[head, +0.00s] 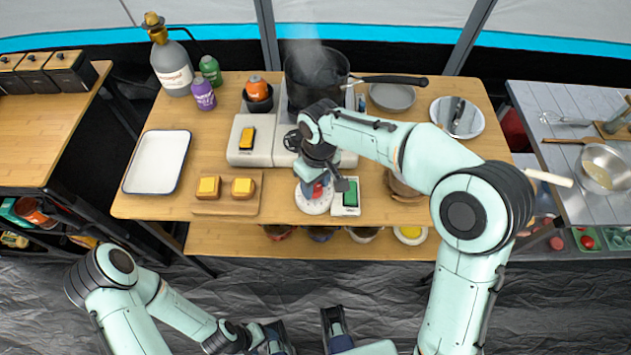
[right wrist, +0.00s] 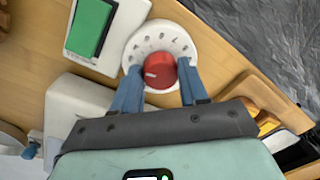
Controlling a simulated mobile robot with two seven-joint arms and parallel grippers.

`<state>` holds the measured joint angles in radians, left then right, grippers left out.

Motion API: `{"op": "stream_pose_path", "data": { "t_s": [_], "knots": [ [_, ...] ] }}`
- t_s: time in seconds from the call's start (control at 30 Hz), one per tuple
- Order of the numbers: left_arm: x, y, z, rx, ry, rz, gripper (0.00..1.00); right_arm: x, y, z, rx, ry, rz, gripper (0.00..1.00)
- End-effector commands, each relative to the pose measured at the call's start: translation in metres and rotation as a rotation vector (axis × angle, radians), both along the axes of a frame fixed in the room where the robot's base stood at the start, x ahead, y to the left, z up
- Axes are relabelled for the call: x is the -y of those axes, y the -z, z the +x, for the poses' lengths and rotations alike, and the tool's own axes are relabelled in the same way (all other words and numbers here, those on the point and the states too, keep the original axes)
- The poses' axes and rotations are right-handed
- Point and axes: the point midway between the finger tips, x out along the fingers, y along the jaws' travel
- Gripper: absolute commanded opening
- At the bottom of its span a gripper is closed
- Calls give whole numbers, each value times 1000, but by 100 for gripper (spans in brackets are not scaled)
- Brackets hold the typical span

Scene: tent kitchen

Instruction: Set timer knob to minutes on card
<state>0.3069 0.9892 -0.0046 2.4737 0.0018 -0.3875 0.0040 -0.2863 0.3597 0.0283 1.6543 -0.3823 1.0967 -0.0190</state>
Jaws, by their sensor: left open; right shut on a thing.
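The timer is a white round dial (head: 313,207) with a red knob, near the front edge of the middle table. In the right wrist view the red knob (right wrist: 160,71) has a white pointer line toward the picture's left, and dark marks ring part of the white dial (right wrist: 158,34); I cannot read them surely. My right gripper (right wrist: 160,88) is shut on the knob, with a blue finger on each side. In the head view my right gripper (head: 318,186) partly hides the knob. My left gripper (head: 305,335) is open and empty, low in front of the table. I cannot make out a card with minutes.
A board with two yellow-topped pieces (head: 227,207) and a white tray (head: 157,161) lie to the left. A steaming dark pot (head: 316,75) stands behind. Bowls sit on the lower shelf.

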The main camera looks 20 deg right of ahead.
Motion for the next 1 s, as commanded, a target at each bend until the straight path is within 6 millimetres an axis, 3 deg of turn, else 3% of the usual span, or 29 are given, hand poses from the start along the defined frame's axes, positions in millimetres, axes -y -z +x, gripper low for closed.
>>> {"op": "stream_pose_path", "data": {
  "t_s": [0.4, 0.43, 0.5, 0.83, 1.0],
  "knots": [
    [0, 0, 0, 0, 0, 0, 68, 0, -1, 0, 3, -1, 1, 13],
    [0, 0, 0, 0, 0, 0, 68, 0, -1, 0, 3, -1, 1, 47],
    [0, 0, 0, 0, 0, 0, 68, 0, -1, 0, 3, -1, 1, 68],
    [0, 0, 0, 0, 0, 0, 68, 0, -2, 0, 2, -1, 1, 68],
    [0, -4, 0, -2, 1, -1, 68, 1, -22, 2, 5, -1, 1, 68]
  ]
}}
